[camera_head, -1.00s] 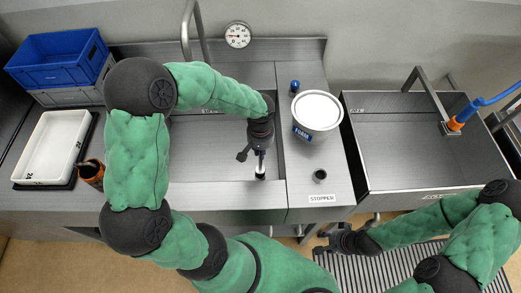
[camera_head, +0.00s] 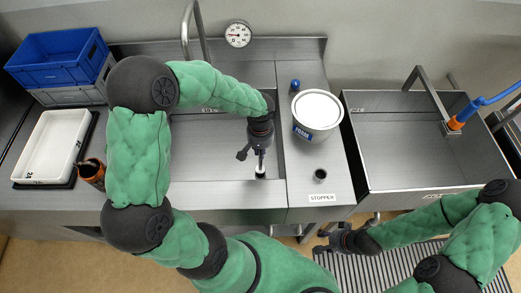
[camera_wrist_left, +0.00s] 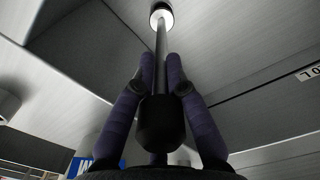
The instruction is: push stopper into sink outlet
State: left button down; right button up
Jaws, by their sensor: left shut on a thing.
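My left gripper (camera_head: 259,150) is over the left sink basin (camera_head: 215,170), shut on the stopper (camera_head: 260,170). The stopper is a slim rod with a pale lower part and a dark foot. In the left wrist view the rod of the stopper (camera_wrist_left: 161,55) runs between the closed fingers of the left gripper (camera_wrist_left: 160,72) to a white round end against the grey metal. The sink outlet is not clearly visible, and I cannot tell whether the stopper's foot is seated in it. My right gripper (camera_head: 335,242) hangs in front of the counter, apart from the stopper; its jaw opening is unclear.
On the strip right of the basin stand a white FOAM tub (camera_head: 316,115), a small blue-topped item (camera_head: 295,86) and a dark cup-like holder (camera_head: 320,175) by a STOPPER label (camera_head: 322,198). A faucet (camera_head: 196,35) rises behind. A second basin (camera_head: 425,150) lies to the right.

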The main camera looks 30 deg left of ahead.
pick_arm(q)
jog(key=shift+f+b, duration=1.4)
jog(key=shift+f, duration=0.3)
jog(key=c, duration=1.2)
grip_release()
notch_tip(320, 180, up, 12)
jog(key=shift+r, duration=0.1)
